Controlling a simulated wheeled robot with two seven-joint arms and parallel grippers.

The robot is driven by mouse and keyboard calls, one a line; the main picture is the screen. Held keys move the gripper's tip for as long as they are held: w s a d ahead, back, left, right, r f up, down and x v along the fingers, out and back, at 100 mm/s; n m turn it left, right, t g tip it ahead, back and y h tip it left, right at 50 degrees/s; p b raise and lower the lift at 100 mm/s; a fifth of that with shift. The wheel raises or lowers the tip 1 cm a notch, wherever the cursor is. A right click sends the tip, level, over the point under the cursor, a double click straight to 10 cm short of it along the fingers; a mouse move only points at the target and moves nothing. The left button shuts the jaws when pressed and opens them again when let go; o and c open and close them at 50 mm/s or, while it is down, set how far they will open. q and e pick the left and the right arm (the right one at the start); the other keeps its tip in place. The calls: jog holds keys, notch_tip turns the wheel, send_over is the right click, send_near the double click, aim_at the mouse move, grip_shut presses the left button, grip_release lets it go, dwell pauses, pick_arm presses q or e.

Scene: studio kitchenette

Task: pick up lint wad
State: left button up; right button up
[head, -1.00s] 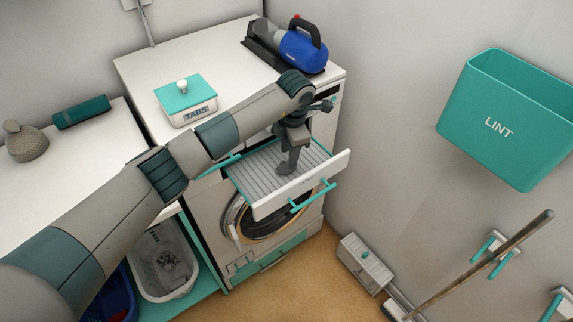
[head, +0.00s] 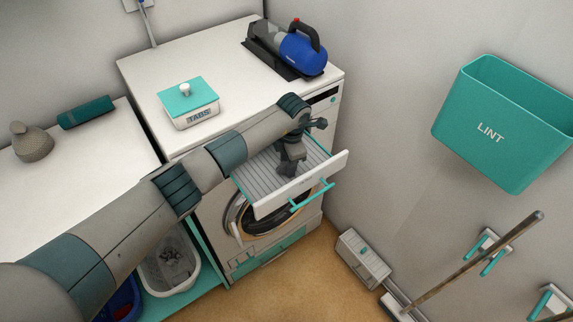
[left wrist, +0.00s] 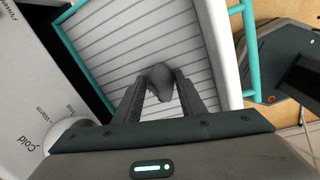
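The lint wad (left wrist: 161,82) is a small, dark grey, rounded lump. In the left wrist view it lies between the fingertips of my left gripper (left wrist: 162,78), with no visible gap on either side, over the ribbed white drawer surface (left wrist: 122,42). In the head view my left gripper (head: 288,170) points down over the pulled-out drawer (head: 262,188) at the top of the white washer or dryer; the wad cannot be told apart from the dark fingers there. Whether the wad touches the surface is unclear. My right gripper is not in view.
A teal LINT bin (head: 485,135) hangs on the right wall. A TABS box (head: 192,115) and a blue handheld vacuum (head: 303,55) stand on the machine top. The drawer's teal handle (head: 312,196) faces front. A broom (head: 470,262) leans at the lower right.

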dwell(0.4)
pick_arm(q)
jog(key=c, duration=0.8)
jog(key=shift+o, duration=0.2)
jog(key=shift+r+b, duration=0.7)
jog(key=shift+r, duration=0.05)
notch_tip(320, 180, up, 2)
jog(key=shift+w+r+b, duration=0.1)
jog(key=shift+r+b, duration=0.15)
jog(key=shift+b, duration=0.6)
jog(key=s+d+r+b, duration=0.1)
jog(key=d+r, duration=0.1)
jog(key=d, duration=0.1)
jog(key=s+d+r+b, duration=0.1)
jog(key=d+r+b, duration=0.1)
jog(key=d, duration=0.2)
jog(key=s+d+r+b, duration=0.1)
jog(key=d+r+b, duration=0.1)
jog(key=d, duration=0.1)
jog(key=shift+d+r, duration=0.25)
jog(key=shift+d, duration=0.1)
jog(key=shift+s+d+r, duration=0.1)
jog(key=shift+d+r, duration=0.2)
